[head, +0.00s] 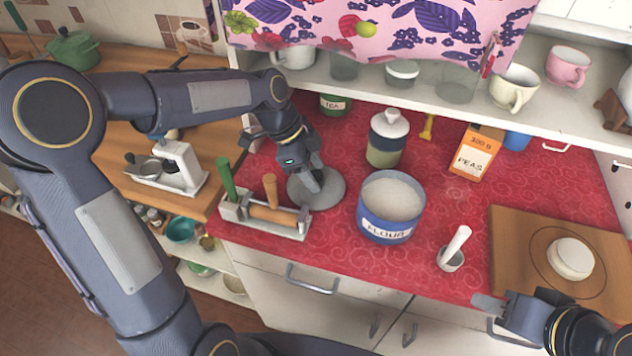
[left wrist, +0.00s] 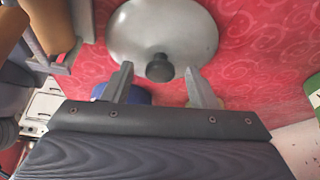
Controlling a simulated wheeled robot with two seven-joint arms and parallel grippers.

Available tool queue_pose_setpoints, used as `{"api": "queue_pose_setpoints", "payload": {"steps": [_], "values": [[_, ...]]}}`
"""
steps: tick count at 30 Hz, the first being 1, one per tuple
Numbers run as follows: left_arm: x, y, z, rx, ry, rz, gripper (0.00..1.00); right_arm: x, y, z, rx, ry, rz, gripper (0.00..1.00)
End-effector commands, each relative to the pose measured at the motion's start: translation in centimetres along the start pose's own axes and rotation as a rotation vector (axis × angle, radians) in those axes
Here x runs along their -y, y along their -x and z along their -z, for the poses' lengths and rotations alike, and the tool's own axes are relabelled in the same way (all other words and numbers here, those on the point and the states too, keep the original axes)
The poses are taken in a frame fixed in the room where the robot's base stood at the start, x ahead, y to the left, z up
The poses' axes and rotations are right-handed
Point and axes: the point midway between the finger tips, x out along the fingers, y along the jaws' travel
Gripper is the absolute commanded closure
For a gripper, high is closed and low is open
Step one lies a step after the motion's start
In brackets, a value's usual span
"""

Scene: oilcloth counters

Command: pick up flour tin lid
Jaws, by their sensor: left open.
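The flour tin lid (head: 334,193) is a grey disc lying on the red oilcloth left of the flour tin. The blue flour tin (head: 390,226), labelled FLOUR, stands uncovered with pale flour inside. My left gripper (head: 316,183) is above the lid, partly hiding it. In the left wrist view the lid (left wrist: 190,32) lies ahead with its dark round knob (left wrist: 159,68) between the lines of my open left fingers (left wrist: 161,84); I see no grip on it. My right gripper (head: 487,308) is at the counter's front edge, lower right; its opening is unclear.
A lidded jar (head: 387,138) stands behind the tin. A white mortar with pestle (head: 451,258) and a wooden board (head: 515,225) are to the right. A shelf with cups (head: 514,88) overhangs the back.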

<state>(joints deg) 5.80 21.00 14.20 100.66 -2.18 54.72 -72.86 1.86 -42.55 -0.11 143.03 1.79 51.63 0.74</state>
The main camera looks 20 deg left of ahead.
Motion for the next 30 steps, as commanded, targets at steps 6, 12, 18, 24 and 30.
{"api": "queue_pose_setpoints", "payload": {"steps": [6,12,18,24,30], "values": [[0.0,0.0,0.0,0.0,0.0,0.0,0.63,0.0,0.0,0.0,0.0,0.0,0.0,0.64],[0.0,0.0,0.0,0.0,0.0,0.001,0.89,0.0,0.0,0.0,0.0,0.0,0.0,0.64],[0.0,0.1,0.0,0.0,0.0,0.001,0.95,0.0,0.0,0.0,0.0,0.0,0.0,0.64],[0.0,0.3,0.2,0.0,-0.001,0.001,0.95,0.1,0.2,0.1,0.0,0.0,0.0,0.64],[-0.1,1.3,1.0,0.0,-0.001,0.002,0.95,0.4,0.9,0.5,0.0,0.0,0.0,0.64]]}}
